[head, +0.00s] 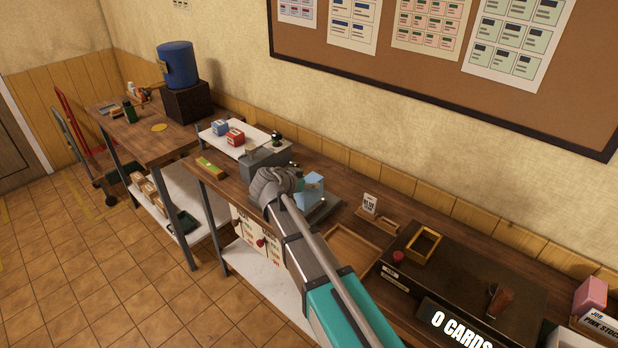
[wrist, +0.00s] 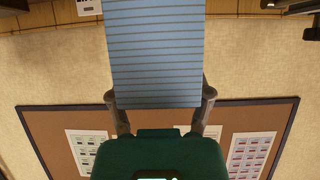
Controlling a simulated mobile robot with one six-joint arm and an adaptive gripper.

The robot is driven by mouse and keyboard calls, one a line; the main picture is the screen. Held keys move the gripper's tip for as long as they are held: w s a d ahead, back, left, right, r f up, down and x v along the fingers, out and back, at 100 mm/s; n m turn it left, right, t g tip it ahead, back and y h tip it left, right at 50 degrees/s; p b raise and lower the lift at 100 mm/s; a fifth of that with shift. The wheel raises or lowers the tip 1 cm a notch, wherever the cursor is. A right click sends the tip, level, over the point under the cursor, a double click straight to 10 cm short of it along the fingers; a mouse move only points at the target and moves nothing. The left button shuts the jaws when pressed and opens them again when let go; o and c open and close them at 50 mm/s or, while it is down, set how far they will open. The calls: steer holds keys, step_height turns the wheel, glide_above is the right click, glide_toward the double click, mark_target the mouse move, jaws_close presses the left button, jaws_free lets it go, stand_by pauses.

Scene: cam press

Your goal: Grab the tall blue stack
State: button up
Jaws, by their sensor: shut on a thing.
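The tall blue stack (wrist: 155,50) fills the upper middle of the wrist view as a light blue block with many thin layer lines. My gripper (wrist: 160,98) has one finger on each side of its near end and is shut on it. In the head view the light blue stack (head: 313,188) shows just right of my wrist, above a dark grey machine base on the bench. My wrist hides part of the stack and most of my gripper there. I cannot tell whether the stack touches anything below.
A grey machine (head: 265,163) stands just behind my wrist. To the right are an empty wooden tray (head: 350,247), a small sign (head: 369,203) and a pink stack (head: 590,293).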

steer(key=s+r+p, duration=0.4)
steer(key=s+r, duration=0.1)
steer(key=s, duration=0.5)
steer(key=shift+d+r, duration=0.25)
steer(key=shift+d, duration=0.15)
